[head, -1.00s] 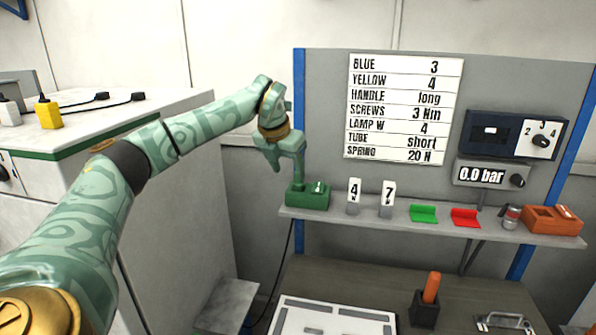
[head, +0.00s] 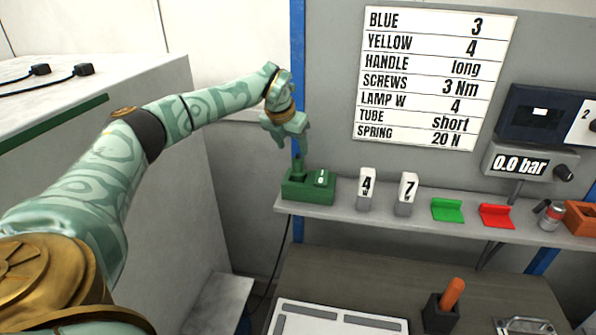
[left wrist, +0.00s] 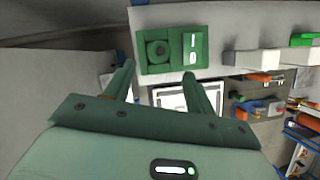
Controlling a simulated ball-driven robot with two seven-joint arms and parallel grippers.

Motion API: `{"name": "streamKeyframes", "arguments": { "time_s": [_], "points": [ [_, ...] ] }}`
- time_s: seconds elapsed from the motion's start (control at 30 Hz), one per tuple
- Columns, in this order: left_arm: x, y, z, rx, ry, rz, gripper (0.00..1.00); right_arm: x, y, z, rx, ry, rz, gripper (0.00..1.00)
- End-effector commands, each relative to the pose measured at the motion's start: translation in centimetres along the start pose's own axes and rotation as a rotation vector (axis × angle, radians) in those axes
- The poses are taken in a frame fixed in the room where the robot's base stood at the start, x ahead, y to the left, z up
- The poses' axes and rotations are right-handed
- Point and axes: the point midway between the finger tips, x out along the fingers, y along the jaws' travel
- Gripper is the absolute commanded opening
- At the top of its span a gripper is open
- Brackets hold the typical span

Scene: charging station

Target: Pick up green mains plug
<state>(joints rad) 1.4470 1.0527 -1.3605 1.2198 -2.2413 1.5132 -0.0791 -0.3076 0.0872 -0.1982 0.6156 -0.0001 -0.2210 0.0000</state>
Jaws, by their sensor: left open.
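The green mains plug (head: 297,167) stands upright in the left part of a green socket box (head: 309,194) at the left end of the shelf. In the left wrist view, a round dark green shape on the box, seen end-on, appears to be the plug (left wrist: 158,51). My left gripper (head: 291,146) is open and empty, pointing down just above the plug and apart from it. In the left wrist view, the fingers of my left gripper (left wrist: 170,75) are spread, with the box beyond them. My right gripper is not in view.
The box carries a switch (head: 321,178) right of the plug. Two white numbered blocks (head: 366,188) stand to the right on the grey shelf (head: 340,212), with green (head: 448,210) and red (head: 497,215) holders beyond. A blue post (head: 298,60) rises behind the gripper.

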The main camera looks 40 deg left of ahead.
Motion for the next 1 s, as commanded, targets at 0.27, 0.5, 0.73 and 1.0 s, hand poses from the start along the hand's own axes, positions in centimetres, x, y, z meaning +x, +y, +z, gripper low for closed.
{"name": "streamKeyframes", "arguments": {
  "time_s": [0.27, 0.5, 0.73, 1.0],
  "points": [
    [3.2, 0.0, 0.0, -0.001, 0.000, 0.000, 0.55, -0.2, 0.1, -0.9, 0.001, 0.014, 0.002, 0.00],
    [6.9, -0.1, 0.2, -0.001, 0.001, -0.001, 0.55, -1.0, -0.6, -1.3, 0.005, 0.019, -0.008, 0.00],
    [8.2, 0.0, 0.2, 0.000, -0.001, 0.001, 0.55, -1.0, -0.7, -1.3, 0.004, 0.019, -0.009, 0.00],
    [8.2, 0.0, 0.2, 0.000, -0.001, 0.001, 0.13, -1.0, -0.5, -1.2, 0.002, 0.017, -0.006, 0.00]
  ]
}}
